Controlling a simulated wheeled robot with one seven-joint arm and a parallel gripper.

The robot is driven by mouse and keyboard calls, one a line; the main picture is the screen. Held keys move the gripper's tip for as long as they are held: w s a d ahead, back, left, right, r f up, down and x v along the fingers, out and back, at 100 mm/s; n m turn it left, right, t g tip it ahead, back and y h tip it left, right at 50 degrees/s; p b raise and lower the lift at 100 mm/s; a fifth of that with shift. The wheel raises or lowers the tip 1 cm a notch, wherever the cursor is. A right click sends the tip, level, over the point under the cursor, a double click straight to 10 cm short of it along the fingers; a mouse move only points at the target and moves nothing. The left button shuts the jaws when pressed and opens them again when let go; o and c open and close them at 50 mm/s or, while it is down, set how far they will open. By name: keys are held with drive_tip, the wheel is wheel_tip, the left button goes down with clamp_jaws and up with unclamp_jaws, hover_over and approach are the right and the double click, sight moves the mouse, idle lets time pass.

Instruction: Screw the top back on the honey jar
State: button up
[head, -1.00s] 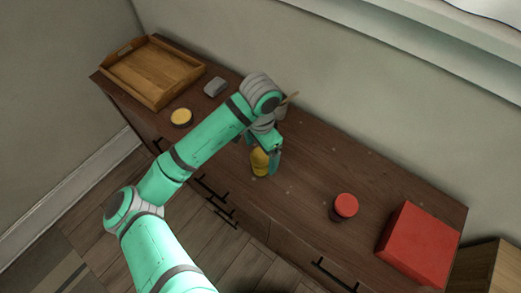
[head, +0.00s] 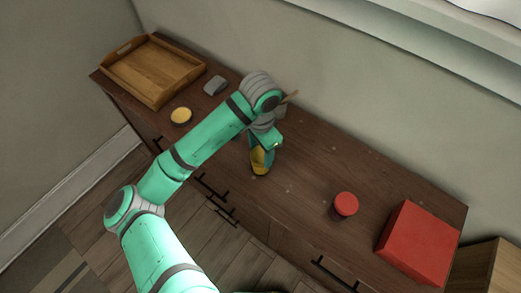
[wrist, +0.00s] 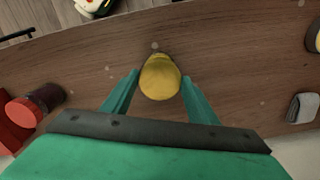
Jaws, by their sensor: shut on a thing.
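A yellow, rounded thing, which I take to be the honey jar with its top (head: 260,166), stands upright near the front edge of the wooden cabinet top. In the wrist view the yellow top (wrist: 160,77) shows between the two green fingers. My gripper (wrist: 159,90) points down and is shut on this top; it also shows in the head view (head: 264,152). A finger covers part of the yellow thing in the head view. The seam between top and jar is too small to make out.
A jar with a red lid (head: 345,204) and a red box (head: 418,243) stand to the right. A low round yellow-topped thing (head: 181,116), a grey block (head: 215,85) and a wooden tray (head: 153,70) are at the left.

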drive_tip(key=shift+m, duration=1.5)
drive_tip(key=shift+m, duration=1.5)
drive_tip(key=shift+m, duration=2.3)
